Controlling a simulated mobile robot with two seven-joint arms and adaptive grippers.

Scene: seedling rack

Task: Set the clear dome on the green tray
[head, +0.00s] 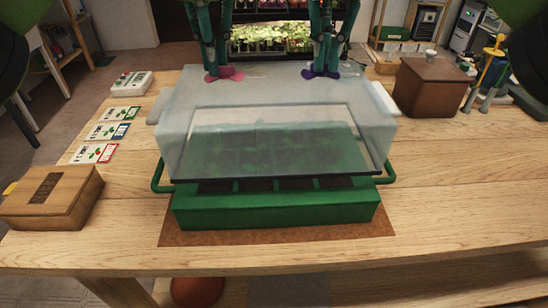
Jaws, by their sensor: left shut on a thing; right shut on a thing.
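The clear dome (180,125) is over the green tray (275,210), with its dark front lower edge just above and behind the tray's front wall. I cannot tell if it touches the tray. The tray shows its front wall, dark cells and green side handles; its back shows only dimly through the dome. My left gripper (224,77), with pink tips, is shut on the dome at the far left of its top. My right gripper (321,73), with purple tips, is shut on the dome at the far right. The exact contact is hard to see.
The tray stands on a brown mat (180,236). A wooden box (50,198), seed cards (108,131) and a white device (130,83) are on the left. A brown lidded box (430,88) is at right. The table's front right (470,190) is clear.

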